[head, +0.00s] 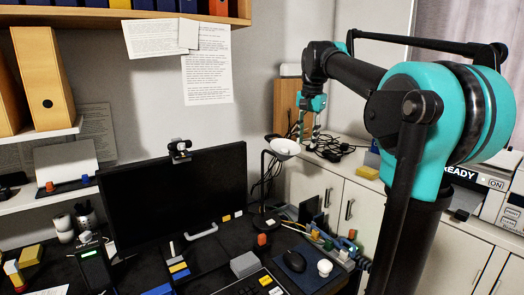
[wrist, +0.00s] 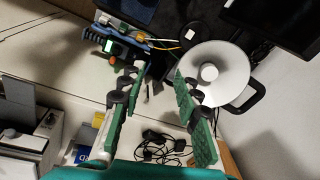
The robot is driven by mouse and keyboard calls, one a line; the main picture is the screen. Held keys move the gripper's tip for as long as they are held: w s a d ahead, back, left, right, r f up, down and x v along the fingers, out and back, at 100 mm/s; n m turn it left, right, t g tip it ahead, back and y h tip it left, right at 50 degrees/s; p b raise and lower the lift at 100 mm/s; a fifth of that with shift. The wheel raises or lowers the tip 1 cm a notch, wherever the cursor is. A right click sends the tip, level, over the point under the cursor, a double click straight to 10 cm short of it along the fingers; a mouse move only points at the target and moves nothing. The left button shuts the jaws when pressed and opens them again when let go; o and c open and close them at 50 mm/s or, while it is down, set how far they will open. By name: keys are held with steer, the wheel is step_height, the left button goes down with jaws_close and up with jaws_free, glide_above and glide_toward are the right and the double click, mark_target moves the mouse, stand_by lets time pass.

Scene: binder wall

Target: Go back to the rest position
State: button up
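My gripper (wrist: 158,88) is open in the wrist view, with its two green-padded fingers spread apart and nothing between them. In the head view my gripper (head: 308,118) hangs with its fingers downward at the end of my raised arm. It is in front of the wall, above and to the right of the desk lamp. The fingers are small there.
A black monitor (head: 172,197) stands on the dark desk, with a white-shaded lamp (head: 285,147) beside it. The lamp also shows in the wrist view (wrist: 228,62). Black cables (head: 333,148) lie on the white cabinet. A shelf with binders runs above the desk.

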steer(key=s+d+f+n+t, duration=0.1)
steer(key=s+f+n, duration=0.1)
steer(key=s+f, duration=0.6)
steer(key=s+d+f+n, duration=0.1)
steer(key=s+f+n, duration=0.2)
steer(key=s+f, duration=0.5)
steer(key=s+d+f+n+t, duration=0.1)
steer(key=s+f+n, duration=0.2)
steer(key=s+f, duration=0.5)
step_height(320, 180, down, 13)
steer(key=shift+s+d+f+t, duration=0.15)
steer(key=shift+s+t, duration=0.15)
steer(key=shift+s, duration=0.1)
